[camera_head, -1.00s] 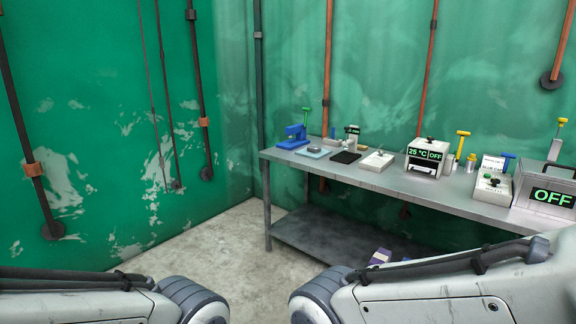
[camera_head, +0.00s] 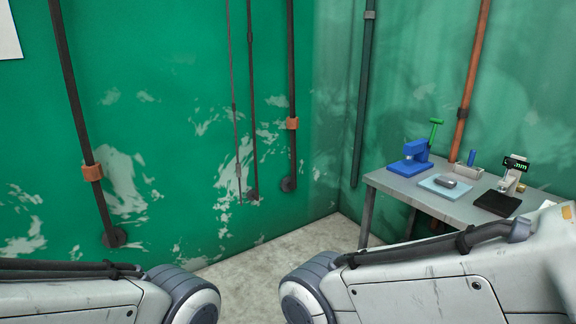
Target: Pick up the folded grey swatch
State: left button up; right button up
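A small grey piece (camera_head: 446,183) lies on a light blue pad (camera_head: 432,188) on the grey metal table (camera_head: 395,184) at the right. It may be the folded grey swatch, but it is too small to make out folds. Links of both my arms show along the bottom edge. Neither gripper is in view. My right arm's link hides the table's front right part.
A blue device (camera_head: 410,165) and a green-handled tool (camera_head: 435,130) stand at the table's left end. A black pad (camera_head: 497,203), a small tray (camera_head: 468,171) and a display device (camera_head: 512,175) stand to the right. Bare floor (camera_head: 285,255) shows left of the table.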

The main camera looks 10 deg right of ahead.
aim_at(443, 181)
jog(key=z, duration=0.05)
jog(key=i, duration=2.15)
jog(key=z, duration=1)
jog(key=i, duration=1.6)
jog(key=z, duration=0.6)
